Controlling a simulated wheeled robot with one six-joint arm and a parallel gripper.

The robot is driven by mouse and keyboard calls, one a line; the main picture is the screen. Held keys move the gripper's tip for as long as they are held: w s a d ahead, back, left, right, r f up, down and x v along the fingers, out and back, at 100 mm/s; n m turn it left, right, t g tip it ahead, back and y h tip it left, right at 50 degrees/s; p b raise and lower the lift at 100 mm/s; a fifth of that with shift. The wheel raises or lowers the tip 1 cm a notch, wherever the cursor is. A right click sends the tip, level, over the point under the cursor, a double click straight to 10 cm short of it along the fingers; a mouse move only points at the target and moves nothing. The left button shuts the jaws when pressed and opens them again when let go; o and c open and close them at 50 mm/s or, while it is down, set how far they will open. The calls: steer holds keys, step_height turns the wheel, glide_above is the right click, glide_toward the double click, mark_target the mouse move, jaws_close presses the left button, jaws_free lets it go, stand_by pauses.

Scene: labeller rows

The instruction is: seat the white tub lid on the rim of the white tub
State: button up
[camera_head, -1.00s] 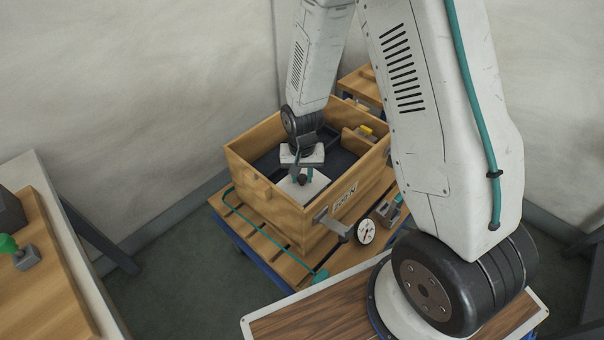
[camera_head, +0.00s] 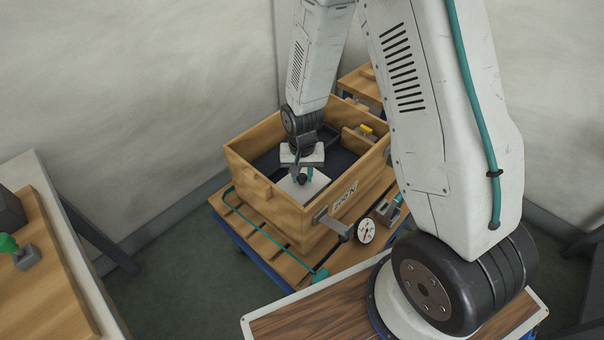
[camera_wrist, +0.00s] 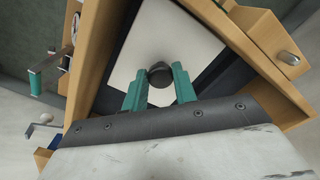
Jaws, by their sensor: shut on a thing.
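The white tub lid (camera_head: 291,187) is a flat square plate with a dark round knob (camera_wrist: 160,74). It lies inside the wooden crate (camera_head: 262,197), near the front wall. My gripper (camera_wrist: 159,84) has teal fingers shut on the knob; in the head view the gripper (camera_head: 303,178) points down into the crate. The lid looks level in the head view. The white tub is not seen apart from the lid; whether the lid touches its rim cannot be told.
The crate walls stand close around my gripper.

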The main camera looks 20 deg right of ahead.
mark_target(302, 177)
steer(key=shift+f, duration=1)
steer(key=o, duration=1)
steer(key=shift+o, duration=0.2)
steer(key=shift+r, duration=3.85)
